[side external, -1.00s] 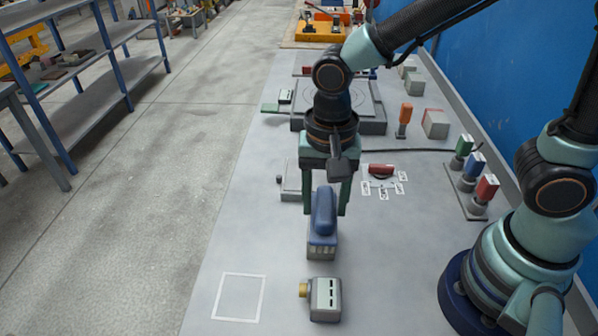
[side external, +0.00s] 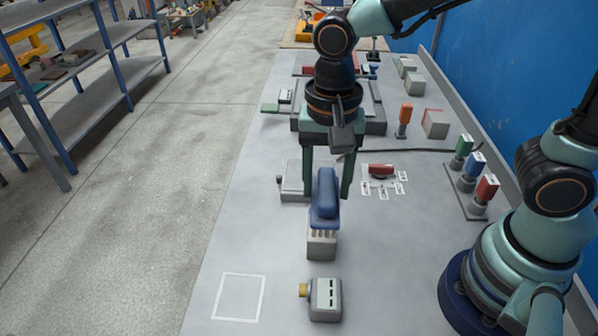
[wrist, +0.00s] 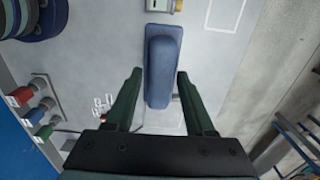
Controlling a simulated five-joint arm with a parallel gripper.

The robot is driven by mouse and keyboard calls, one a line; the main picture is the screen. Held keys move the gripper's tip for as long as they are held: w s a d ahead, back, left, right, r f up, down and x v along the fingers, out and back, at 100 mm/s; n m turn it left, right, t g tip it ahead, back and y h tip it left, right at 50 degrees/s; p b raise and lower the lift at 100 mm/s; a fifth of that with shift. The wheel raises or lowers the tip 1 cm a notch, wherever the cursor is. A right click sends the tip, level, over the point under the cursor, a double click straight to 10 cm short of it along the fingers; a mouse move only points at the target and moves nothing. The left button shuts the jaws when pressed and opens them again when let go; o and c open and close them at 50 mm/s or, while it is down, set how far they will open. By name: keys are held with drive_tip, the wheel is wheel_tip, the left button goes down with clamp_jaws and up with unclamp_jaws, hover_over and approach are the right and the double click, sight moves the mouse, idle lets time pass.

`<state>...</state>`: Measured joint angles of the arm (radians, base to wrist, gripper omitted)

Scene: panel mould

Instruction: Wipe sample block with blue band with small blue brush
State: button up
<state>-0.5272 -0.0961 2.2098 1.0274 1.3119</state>
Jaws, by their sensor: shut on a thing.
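The small blue brush (side external: 325,193) is held between the fingers of my gripper (side external: 326,190), its bristles pointing down. In the wrist view the blue brush (wrist: 162,75) lies lengthwise between the fingers of my gripper (wrist: 158,78). A pale grey block (side external: 321,247) stands right below the bristles in the side view. The bristles look to be at its top, but I cannot tell whether they touch. No blue band shows on this block; the brush covers part of it.
A grey unit (side external: 325,299) with a yellow knob stands in front of the block, left of it an empty white-outlined square (side external: 239,297). At the right is a rack (side external: 466,192) with green, blue and red pieces. A red piece (side external: 381,170) lies among white labels.

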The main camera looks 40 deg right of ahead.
drive_tip(key=shift+f, duration=0.1)
drive_tip(key=shift+f, duration=3.1)
drive_tip(key=shift+w+d+f, duration=0.1)
drive_tip(key=shift+w+f, duration=0.05)
drive_tip(key=shift+f, duration=0.7)
drive_tip(key=shift+w+d, duration=0.55)
drive_tip(key=shift+d, duration=0.05)
drive_tip(key=shift+c, duration=0.6)
drive_tip(key=shift+w+d, duration=1.6)
drive_tip(key=shift+s+a, duration=2.05)
drive_tip(key=shift+a, duration=0.1)
drive_tip(key=shift+s+a+r, duration=0.1)
drive_tip(key=shift+r, duration=0.5)
drive_tip(key=shift+s+a+r, duration=0.1)
drive_tip(key=shift+r, duration=3.35)
